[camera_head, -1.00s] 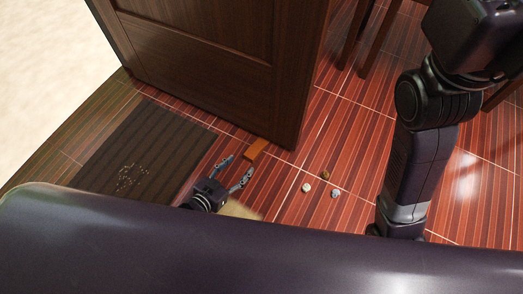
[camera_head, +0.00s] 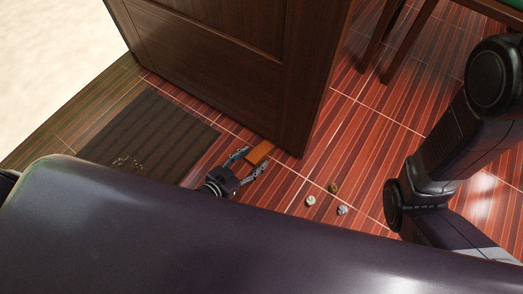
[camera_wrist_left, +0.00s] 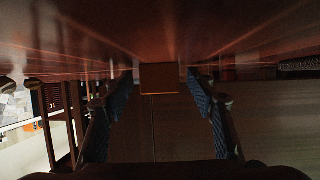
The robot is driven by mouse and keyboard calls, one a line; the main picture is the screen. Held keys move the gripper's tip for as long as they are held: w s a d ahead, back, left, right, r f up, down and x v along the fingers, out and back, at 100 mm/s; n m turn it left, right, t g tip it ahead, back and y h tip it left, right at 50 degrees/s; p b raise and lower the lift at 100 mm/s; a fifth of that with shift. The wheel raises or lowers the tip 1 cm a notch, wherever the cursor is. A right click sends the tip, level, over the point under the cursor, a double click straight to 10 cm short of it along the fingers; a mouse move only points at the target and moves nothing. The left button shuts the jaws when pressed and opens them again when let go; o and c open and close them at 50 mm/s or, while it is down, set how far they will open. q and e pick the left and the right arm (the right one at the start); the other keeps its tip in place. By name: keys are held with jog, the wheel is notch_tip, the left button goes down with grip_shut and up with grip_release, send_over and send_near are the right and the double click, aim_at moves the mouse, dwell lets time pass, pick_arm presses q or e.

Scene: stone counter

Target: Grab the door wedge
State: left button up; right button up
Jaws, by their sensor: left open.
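The door wedge (camera_head: 260,152) is a small orange-brown block on the floor at the bottom edge of the open door (camera_head: 215,55). My left gripper (camera_head: 254,161) is low at the floor and open, its fingers pointing at the wedge, with the wedge's near part between or just at the fingertips. In the left wrist view the wedge (camera_wrist_left: 159,78) shows centred between the two open fingers (camera_wrist_left: 160,100), with a gap on each side. My right gripper is not in view.
A dark doormat (camera_head: 150,128) lies to the left of my left gripper. Several small round objects (camera_head: 333,187) lie on the striped wooden floor to the right. Dark furniture legs (camera_head: 385,45) stand at the upper right.

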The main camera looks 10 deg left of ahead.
pick_arm(q)
jog(key=c, duration=1.2)
jog(key=shift+c, duration=0.2)
jog(key=shift+r, duration=0.15)
